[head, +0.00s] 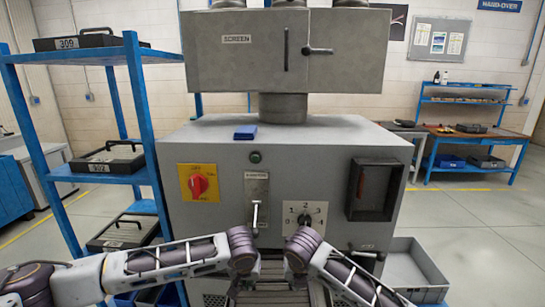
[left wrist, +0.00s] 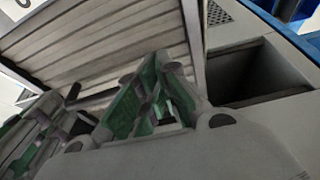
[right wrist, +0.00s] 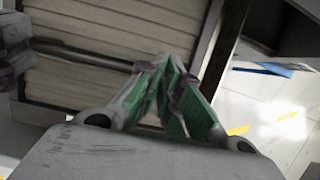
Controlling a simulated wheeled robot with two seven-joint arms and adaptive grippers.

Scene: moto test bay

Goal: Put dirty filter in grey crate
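The dirty filter (head: 270,275) is a pale ribbed panel low at the machine's front, between my forearms in the head view. Its ribs and frame fill the upper left of the left wrist view (left wrist: 90,45) and of the right wrist view (right wrist: 85,80). A dark bar crosses its face. My left gripper (left wrist: 155,72) and right gripper (right wrist: 168,68), both with green fingers, converge at this bar and appear shut on it; the exact contact is hidden.
The grey machine (head: 220,160) fills the centre, with a red switch (head: 199,184), a lever (head: 256,214) and a dial (head: 304,219). A blue shelf (head: 145,130) with cases stands close on the left. Open floor (head: 470,225) lies to the right, before a workbench (head: 470,145).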

